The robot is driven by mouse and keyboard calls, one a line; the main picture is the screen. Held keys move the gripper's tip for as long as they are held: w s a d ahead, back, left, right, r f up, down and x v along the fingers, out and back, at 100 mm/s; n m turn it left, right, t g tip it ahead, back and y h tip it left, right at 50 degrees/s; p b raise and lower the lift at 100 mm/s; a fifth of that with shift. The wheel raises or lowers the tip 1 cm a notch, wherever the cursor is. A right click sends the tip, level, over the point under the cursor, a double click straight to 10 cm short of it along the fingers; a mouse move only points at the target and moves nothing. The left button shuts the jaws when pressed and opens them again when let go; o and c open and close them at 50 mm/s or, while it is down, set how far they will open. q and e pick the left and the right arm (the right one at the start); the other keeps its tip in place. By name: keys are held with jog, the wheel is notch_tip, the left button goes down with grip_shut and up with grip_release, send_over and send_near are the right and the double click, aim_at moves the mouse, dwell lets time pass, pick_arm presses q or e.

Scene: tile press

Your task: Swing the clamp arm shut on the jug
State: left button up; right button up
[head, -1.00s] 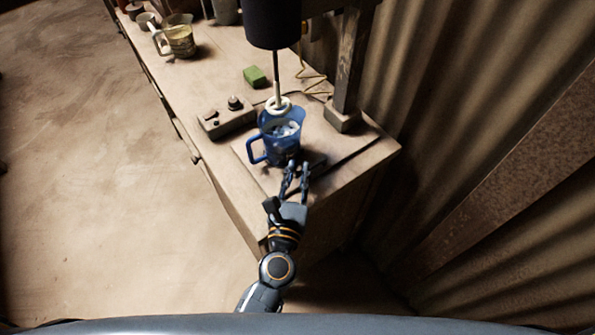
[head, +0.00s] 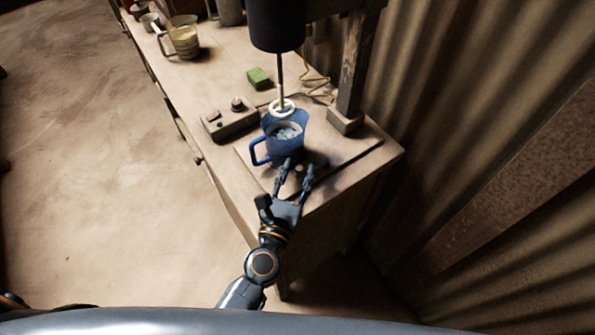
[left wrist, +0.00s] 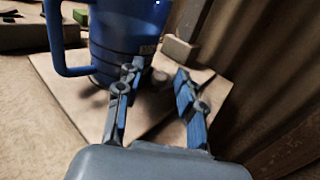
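The blue jug (head: 284,150) stands upright on a flat board (head: 347,157) at the table's near end, its handle to the left. Pale contents show inside it. It also shows in the left wrist view (left wrist: 128,28). My left gripper (head: 296,172) is open and empty at the jug's near right side; in the left wrist view its fingers (left wrist: 157,82) are spread. A small knob (left wrist: 161,76) shows between and beyond the fingertips, beside the jug's base. I cannot tell whether it belongs to the clamp arm, which I cannot clearly make out. My right gripper is not in view.
A black mixer head (head: 277,24) hangs above the jug, its shaft ending in a white ring (head: 282,106) at the jug's mouth. A post (head: 356,70) stands at the right. A control box (head: 230,122) and green block (head: 258,77) lie left and behind.

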pick_arm(q)
jog(key=v, duration=1.2)
